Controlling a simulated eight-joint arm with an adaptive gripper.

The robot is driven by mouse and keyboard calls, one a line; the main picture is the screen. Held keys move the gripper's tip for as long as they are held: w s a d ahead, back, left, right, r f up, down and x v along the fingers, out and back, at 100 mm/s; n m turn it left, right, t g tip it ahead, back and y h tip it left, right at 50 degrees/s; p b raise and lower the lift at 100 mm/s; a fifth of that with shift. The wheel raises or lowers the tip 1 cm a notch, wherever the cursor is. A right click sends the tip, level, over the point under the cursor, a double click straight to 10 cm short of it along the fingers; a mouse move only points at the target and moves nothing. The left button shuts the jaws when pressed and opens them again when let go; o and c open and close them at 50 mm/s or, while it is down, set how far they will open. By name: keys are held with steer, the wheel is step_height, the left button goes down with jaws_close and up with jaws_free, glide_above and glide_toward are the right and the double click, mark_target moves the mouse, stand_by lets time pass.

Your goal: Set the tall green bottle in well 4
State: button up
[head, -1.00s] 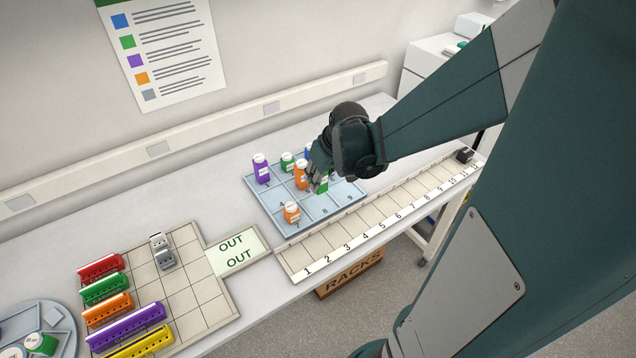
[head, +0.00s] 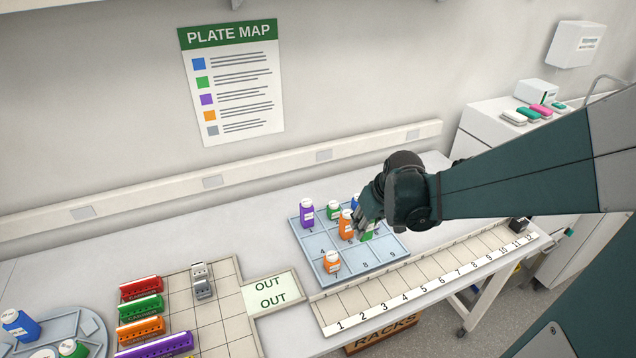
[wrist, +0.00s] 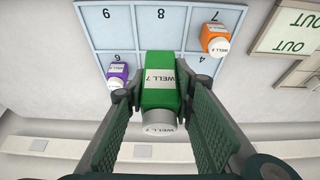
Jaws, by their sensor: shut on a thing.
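My gripper (head: 366,222) is shut on a green bottle (wrist: 160,95) labelled WELL 7, over the right part of the blue numbered tray (head: 390,258). In the head view my gripper covers most of this bottle (head: 367,232), and I cannot tell whether its base touches the tray. Well 4 (head: 321,248), at the tray's left between the purple and short orange bottles, shows bare. In the wrist view the held bottle lies between both fingers, its white cap toward the camera.
On the tray stand a purple bottle (head: 306,214), a short green one (head: 333,211), a tall orange one (head: 346,225) and a short orange one at well 7 (head: 332,263). Blue shows partly behind my gripper. Another purple bottle (wrist: 118,74) shows in the wrist view. A numbered strip (head: 440,272) runs in front.

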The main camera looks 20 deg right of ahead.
steer(key=shift+w+a, duration=0.1)
steer(key=shift+w, duration=0.05)
steer(key=shift+w+a+r, duration=0.1)
steer(key=shift+w+a, duration=0.3)
steer(key=shift+w, duration=0.05)
steer(key=w+a+p, duration=0.3)
steer(key=w+a, duration=0.6)
steer(key=shift+w+a, duration=0.15)
steer(key=shift+a, duration=0.1)
steer(key=shift+f+b, duration=0.3)
steer(key=shift+f, duration=2.55)
steer(key=shift+f, duration=2.1)
steer(key=shift+f+b, duration=0.2)
steer(key=shift+b, duration=0.2)
